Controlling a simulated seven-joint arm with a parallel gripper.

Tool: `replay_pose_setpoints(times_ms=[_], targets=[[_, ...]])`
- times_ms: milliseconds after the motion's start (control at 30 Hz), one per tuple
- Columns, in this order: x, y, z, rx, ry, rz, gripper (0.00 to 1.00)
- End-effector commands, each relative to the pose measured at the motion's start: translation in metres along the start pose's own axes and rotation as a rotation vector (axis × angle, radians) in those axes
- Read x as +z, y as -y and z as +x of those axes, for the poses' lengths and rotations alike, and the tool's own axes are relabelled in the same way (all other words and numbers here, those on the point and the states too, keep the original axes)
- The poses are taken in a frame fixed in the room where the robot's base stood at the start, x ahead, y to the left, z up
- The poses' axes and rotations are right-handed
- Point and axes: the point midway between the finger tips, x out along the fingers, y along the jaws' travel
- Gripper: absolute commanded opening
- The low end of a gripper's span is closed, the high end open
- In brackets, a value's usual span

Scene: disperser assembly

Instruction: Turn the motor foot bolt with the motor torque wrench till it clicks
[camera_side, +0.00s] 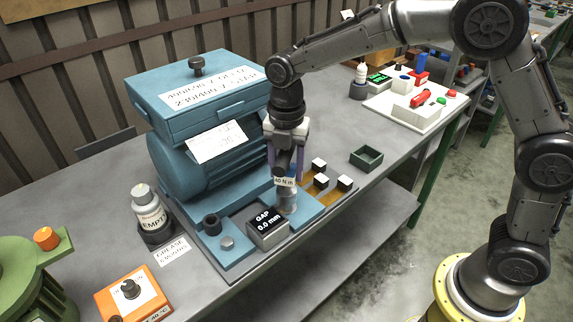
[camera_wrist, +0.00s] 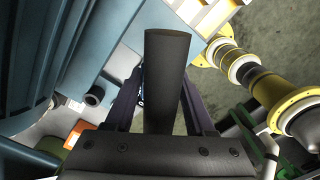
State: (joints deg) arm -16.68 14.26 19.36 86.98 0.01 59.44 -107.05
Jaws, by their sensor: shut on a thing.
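My gripper (camera_side: 286,163) points down beside the blue motor (camera_side: 205,165) and is shut on the motor torque wrench (camera_side: 285,182), which carries a "40 N m" label. The wrench stands about upright, its lower end at the motor's blue foot plate, just behind the gap gauge. The motor foot bolt under it is hidden, so I cannot tell whether the wrench is seated on it. In the wrist view the wrench's dark handle (camera_wrist: 166,80) stands between my two fingers (camera_wrist: 162,112). Another grey bolt head (camera_side: 227,243) shows on the near end of the foot plate.
The gap gauge (camera_side: 268,228) reads 0.0 mm, close to the wrench. A dark cup (camera_side: 212,224) stands on the plate. Small white-topped blocks (camera_side: 320,181) and a green tray (camera_side: 366,157) lie to the right. A grease bottle (camera_side: 149,212) and an orange box (camera_side: 133,293) stand left.

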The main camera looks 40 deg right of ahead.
Motion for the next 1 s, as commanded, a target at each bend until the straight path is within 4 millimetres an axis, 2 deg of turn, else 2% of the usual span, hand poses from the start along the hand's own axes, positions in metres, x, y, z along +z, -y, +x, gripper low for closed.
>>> replay_pose_setpoints(times_ms=[1000], targets=[[0.000, -0.001, 0.024, 0.004, 0.001, 0.000, 0.00]])
